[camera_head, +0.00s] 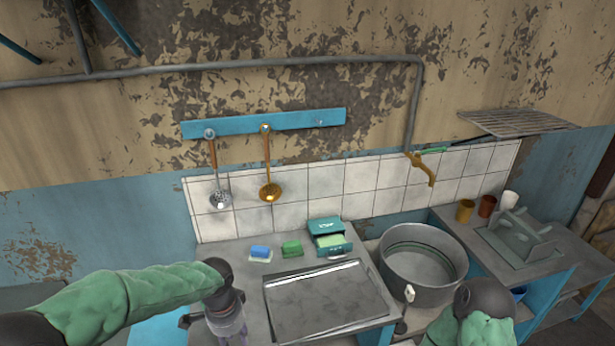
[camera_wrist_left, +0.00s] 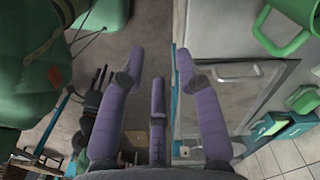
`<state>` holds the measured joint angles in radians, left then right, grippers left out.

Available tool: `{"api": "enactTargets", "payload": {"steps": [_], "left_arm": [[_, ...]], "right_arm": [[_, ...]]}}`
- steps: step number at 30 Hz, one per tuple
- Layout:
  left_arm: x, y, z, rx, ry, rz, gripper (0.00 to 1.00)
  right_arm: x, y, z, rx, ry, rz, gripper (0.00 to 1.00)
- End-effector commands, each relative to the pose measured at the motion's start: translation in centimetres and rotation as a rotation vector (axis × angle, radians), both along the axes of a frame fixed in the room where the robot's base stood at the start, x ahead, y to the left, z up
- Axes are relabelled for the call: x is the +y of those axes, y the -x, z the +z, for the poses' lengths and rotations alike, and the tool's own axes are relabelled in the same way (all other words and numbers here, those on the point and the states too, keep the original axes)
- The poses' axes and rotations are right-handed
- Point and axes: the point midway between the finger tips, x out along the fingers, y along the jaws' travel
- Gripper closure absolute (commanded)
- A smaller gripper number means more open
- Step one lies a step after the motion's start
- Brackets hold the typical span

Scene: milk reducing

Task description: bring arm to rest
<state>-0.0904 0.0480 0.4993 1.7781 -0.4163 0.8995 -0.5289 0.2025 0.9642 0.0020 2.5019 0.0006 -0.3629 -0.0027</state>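My left arm (camera_head: 130,298) reaches in from the left in the head view, with its sleeve bent down at the wrist. My left gripper (camera_head: 228,325) hangs at the left front of the counter, partly cut off by the bottom edge. In the left wrist view its purple fingers (camera_wrist_left: 157,75) are spread apart with nothing between them. My right arm (camera_head: 470,318) shows at the bottom right, in front of the big pot. The right gripper's fingers are not visible.
A metal sheet (camera_head: 330,303) lies on the counter (camera_head: 228,252). Behind it are sponges (camera_head: 261,252) and a teal box (camera_head: 328,236). A large metal pot (camera_head: 422,292) stands under the tap (camera_head: 425,168). Cups (camera_head: 487,206) and a rack (camera_head: 522,240) stand at right. Ladles (camera_head: 269,190) hang above.

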Motion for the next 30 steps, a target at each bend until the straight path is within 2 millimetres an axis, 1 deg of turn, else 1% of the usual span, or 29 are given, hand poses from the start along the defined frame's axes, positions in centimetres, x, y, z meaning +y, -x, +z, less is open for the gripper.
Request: {"api": "enactTargets", "payload": {"steps": [1,5,8,11,14,15,18,21,24,27,30], "left_arm": [[-0.3,0.2,-0.9,0.007,0.012,0.014,0.66],[-1.3,0.5,-3.3,0.017,0.051,0.061,0.66],[-2.2,0.9,-5.6,0.029,0.085,0.109,0.66],[-3.2,1.6,-8.3,0.044,0.128,0.177,0.66],[-4.6,2.9,-11.8,0.067,0.179,0.276,0.66],[-5.1,3.5,-13.3,0.076,0.2,0.323,0.66],[-6.2,5.3,-16.7,0.101,0.244,0.45,0.66],[-7.2,7.3,-19.7,0.124,0.277,0.583,0.66],[-7.8,9.5,-22.4,0.144,0.298,0.721,0.66],[-8.2,11.7,-24.5,0.158,0.306,0.853,0.66],[-8.3,13.7,-26.0,0.167,0.303,0.961,0.66]], "right_arm": [[0.0,0.0,0.0,0.001,0.0,0.0,0.6],[0.0,0.1,0.0,0.002,0.0,0.001,0.6],[0.0,0.1,0.0,0.002,0.0,0.001,0.6],[0.0,0.1,0.0,0.002,0.0,0.001,0.6],[0.0,0.1,0.0,0.002,0.0,0.001,0.6],[0.0,0.1,0.0,0.002,0.0,0.001,0.6],[0.0,0.1,0.0,0.002,0.0,0.001,0.6],[0.0,0.1,0.0,0.002,0.0,0.001,0.6],[0.0,0.1,0.0,0.002,0.0,0.001,0.6],[0.0,0.1,0.0,0.002,0.0,0.001,0.6],[0.0,0.1,0.0,0.002,0.0,0.001,0.6]]}}
